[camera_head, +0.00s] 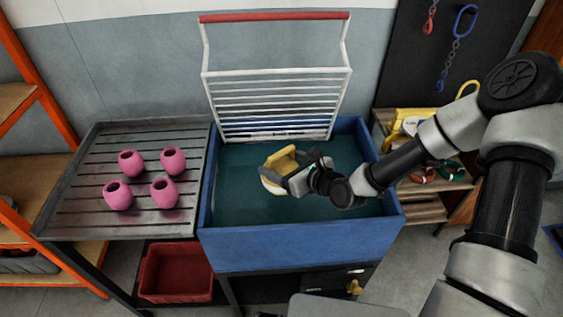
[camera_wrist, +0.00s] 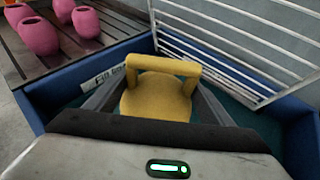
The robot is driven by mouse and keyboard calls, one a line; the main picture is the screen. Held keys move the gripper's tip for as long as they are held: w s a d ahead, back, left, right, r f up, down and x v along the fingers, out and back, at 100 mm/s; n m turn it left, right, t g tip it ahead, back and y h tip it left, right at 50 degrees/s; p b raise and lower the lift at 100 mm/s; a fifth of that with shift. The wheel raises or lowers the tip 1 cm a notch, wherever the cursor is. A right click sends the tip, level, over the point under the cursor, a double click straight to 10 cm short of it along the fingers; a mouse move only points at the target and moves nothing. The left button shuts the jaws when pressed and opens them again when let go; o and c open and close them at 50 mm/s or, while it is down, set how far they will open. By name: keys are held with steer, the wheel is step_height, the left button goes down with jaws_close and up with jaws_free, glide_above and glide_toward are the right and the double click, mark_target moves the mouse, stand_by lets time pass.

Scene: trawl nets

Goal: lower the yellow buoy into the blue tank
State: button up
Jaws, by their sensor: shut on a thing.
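The yellow buoy (camera_head: 280,163) is a rounded body with a handle on top and a pale lower part. In the wrist view the buoy (camera_wrist: 158,97) sits between the two dark fingers, its handle toward the far side. My gripper (camera_head: 284,172) is shut on the buoy and holds it tilted over the blue tank. The blue tank (camera_head: 302,243) is open-topped with dark green-blue water inside; its wall also shows in the wrist view (camera_wrist: 300,140). I cannot tell whether the buoy's underside touches the water.
A white rack with a red top bar (camera_head: 275,17) stands upright at the tank's back. A grey slatted table (camera_head: 88,170) with several pink floats (camera_head: 164,192) adjoins the tank on the left. A red bin (camera_head: 175,272) is below. A shelf (camera_head: 428,190) stands at right.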

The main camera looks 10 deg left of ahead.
steer(key=shift+f+b, duration=4.2)
steer(key=shift+f, duration=0.8)
steer(key=o, duration=1.4)
steer(key=shift+c, duration=0.2)
steer(key=shift+o, duration=0.4)
